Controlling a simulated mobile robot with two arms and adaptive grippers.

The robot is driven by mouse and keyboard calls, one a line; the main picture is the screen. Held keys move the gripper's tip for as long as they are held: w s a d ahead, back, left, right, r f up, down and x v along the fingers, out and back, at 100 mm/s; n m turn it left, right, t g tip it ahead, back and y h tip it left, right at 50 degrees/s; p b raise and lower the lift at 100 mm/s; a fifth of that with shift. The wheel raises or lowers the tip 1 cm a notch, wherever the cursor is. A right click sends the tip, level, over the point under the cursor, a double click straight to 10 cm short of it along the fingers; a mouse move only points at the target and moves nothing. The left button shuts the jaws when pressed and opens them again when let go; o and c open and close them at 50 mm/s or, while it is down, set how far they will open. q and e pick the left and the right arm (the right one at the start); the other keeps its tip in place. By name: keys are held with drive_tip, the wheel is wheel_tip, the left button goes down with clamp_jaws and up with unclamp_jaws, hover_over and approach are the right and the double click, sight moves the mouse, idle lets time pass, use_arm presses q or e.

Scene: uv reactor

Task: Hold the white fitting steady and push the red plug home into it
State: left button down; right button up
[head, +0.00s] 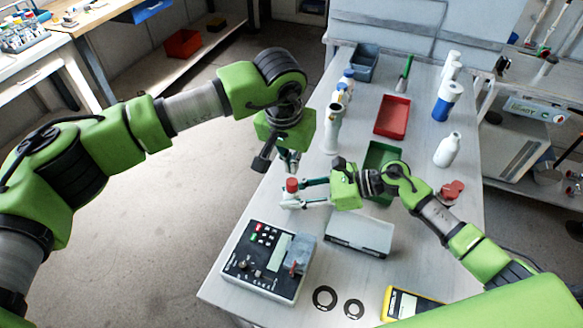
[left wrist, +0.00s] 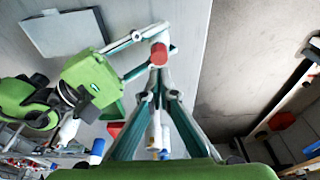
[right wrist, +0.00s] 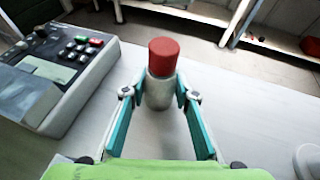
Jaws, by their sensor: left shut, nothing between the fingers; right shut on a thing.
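The white fitting (right wrist: 159,93) stands upright on the table with the red plug (right wrist: 163,56) on its top. Much of the plug shows above the fitting's rim; how deep it sits I cannot tell. In the head view, the plug (head: 292,184) and fitting (head: 290,202) are near the table's left edge. My right gripper (right wrist: 160,96) is shut around the fitting from both sides. My left gripper (head: 290,168) points down just above the plug, shut and empty. In the left wrist view, its closed fingertips (left wrist: 158,72) are close to the plug (left wrist: 159,53); contact is unclear.
A control box (head: 262,278) with buttons stands in front of the fitting, and a grey-white case (head: 359,236) lies to its right. A green tray (head: 372,187), a red tray (head: 392,116) and several bottles stand farther back. Open floor lies left of the table.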

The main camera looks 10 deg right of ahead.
sight(291, 182)
use_arm(q)
drive_tip(key=shift+r, duration=1.7)
use_arm(e)
drive_tip(key=o, duration=1.2)
